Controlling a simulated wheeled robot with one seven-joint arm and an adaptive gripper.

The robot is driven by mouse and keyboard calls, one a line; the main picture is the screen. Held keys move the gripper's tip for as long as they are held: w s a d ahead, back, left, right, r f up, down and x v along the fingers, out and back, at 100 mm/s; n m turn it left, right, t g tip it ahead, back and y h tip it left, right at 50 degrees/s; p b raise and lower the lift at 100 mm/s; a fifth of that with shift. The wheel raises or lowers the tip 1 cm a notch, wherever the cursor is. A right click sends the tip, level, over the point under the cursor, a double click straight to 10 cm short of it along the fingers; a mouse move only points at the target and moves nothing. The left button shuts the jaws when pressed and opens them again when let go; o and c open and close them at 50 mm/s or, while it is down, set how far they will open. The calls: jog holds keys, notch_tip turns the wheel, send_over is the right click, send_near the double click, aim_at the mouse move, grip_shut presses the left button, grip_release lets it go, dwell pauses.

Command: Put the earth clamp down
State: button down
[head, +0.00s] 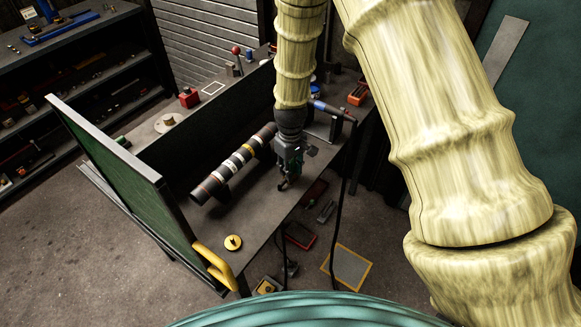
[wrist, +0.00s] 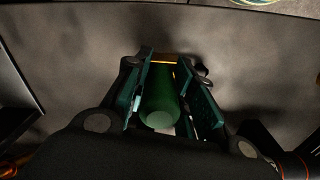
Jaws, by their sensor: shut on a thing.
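My gripper (head: 286,183) hangs over the grey bench top, on the right of the dark shaft with coloured bands (head: 211,183). In the wrist view its two green-padded fingers (wrist: 170,68) are closed on the sides of a green cylinder with a pale round end (wrist: 160,100), which I take to be the earth clamp. The rest of the clamp is hidden by the fingers and the gripper body.
A yellow disc (head: 233,242) lies on the bench's near part. A blue-ended torch-like tool (head: 331,111) and a dark cable (head: 342,195) are at the right edge. Bench between shaft and disc is bare.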

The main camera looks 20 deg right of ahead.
jog(key=c, duration=1.2)
grip_release()
jog(key=shift+r+b, duration=1.85)
jog(key=shift+r, duration=4.25)
